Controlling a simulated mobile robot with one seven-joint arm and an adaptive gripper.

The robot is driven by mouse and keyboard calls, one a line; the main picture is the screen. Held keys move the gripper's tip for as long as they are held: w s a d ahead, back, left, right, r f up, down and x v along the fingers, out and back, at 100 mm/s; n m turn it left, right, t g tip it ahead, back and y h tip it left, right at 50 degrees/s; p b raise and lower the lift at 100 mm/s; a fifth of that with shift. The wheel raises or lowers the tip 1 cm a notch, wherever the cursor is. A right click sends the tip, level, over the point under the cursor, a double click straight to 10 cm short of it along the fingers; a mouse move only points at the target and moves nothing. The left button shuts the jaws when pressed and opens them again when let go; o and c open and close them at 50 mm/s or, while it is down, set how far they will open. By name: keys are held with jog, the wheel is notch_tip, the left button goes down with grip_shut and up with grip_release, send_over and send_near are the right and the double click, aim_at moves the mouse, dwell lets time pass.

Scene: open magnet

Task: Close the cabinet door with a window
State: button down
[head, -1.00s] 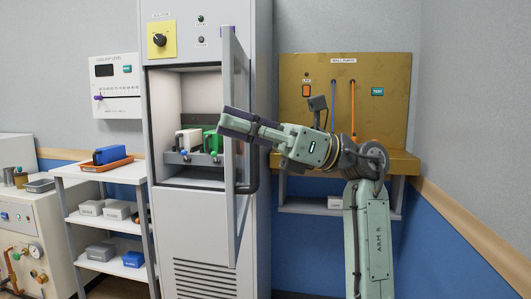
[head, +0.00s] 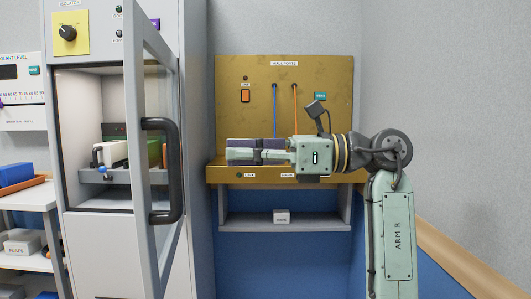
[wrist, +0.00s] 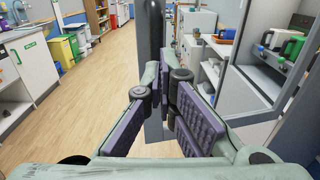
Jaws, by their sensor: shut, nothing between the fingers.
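The cabinet door with a window (head: 136,120) stands open, swung out from the tall grey cabinet (head: 195,200), and is seen at a steep angle in the head view. Its black bar handle (head: 178,170) faces right. My gripper (head: 228,153) is shut and empty, level with the handle and to its right, with a gap between them in the picture. In the wrist view the purple finger pads of my gripper (wrist: 168,80) point at the dark upright bar of the handle (wrist: 153,35). Whether they touch cannot be told.
A brass wall panel with a ledge (head: 230,100) lies behind my gripper. A white shelf rack (head: 30,200) stands left.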

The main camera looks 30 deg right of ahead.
aim_at(177, 152)
jog(key=x, duration=0.7)
jog(key=shift+w+a, duration=0.1)
jog(key=shift+a, duration=0.05)
